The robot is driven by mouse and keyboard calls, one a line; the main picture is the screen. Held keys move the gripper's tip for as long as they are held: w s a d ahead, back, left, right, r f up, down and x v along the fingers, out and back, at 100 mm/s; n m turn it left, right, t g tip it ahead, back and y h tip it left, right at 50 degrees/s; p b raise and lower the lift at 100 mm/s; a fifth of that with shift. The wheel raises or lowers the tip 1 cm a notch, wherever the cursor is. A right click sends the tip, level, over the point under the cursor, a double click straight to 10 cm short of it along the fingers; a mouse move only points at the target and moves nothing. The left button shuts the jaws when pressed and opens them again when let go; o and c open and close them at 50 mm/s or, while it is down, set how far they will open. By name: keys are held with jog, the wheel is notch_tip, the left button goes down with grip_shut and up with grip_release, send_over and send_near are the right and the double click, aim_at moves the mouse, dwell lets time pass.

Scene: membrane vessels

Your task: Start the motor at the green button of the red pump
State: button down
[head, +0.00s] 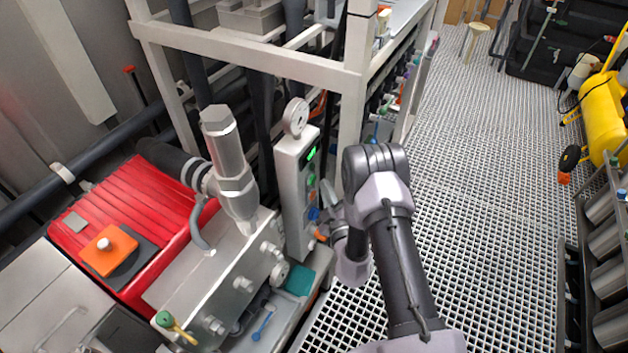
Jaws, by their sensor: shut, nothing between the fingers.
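The red pump (160,200) stands at the left, with a ribbed red housing and a metal block in front of it. A narrow grey control box (290,195) stands upright just right of the metal block. Its right face carries a lit green display (311,153), a small green button (311,181) below it, and more small knobs, one of them blue. My gripper (322,230) is beside the lower part of this face, below the green button. It is small, partly merged with my wrist in the view, and shut with nothing held. Whether it touches the box is unclear.
A round gauge (295,117) sits above the box. A white frame post (352,130) rises close behind my arm. A green-topped knob (164,319) is at the metal block's front. The grating floor (480,200) at right is clear; a yellow tank (603,115) stands beyond.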

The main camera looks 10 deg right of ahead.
jog(key=shift+a, duration=0.15)
dwell(0.4)
jog(key=shift+w+a, duration=0.2)
jog(key=shift+w, duration=0.05)
jog(key=shift+w+a, duration=0.25)
jog(key=shift+a, duration=0.1)
dwell(0.8)
jog(key=shift+d, duration=0.1)
jog(key=shift+s+d, duration=0.5)
jog(key=shift+d, duration=0.05)
jog(key=s+d, duration=0.1)
jog(key=d, duration=0.1)
jog(key=s+d, duration=0.2)
dwell(0.4)
dwell(0.7)
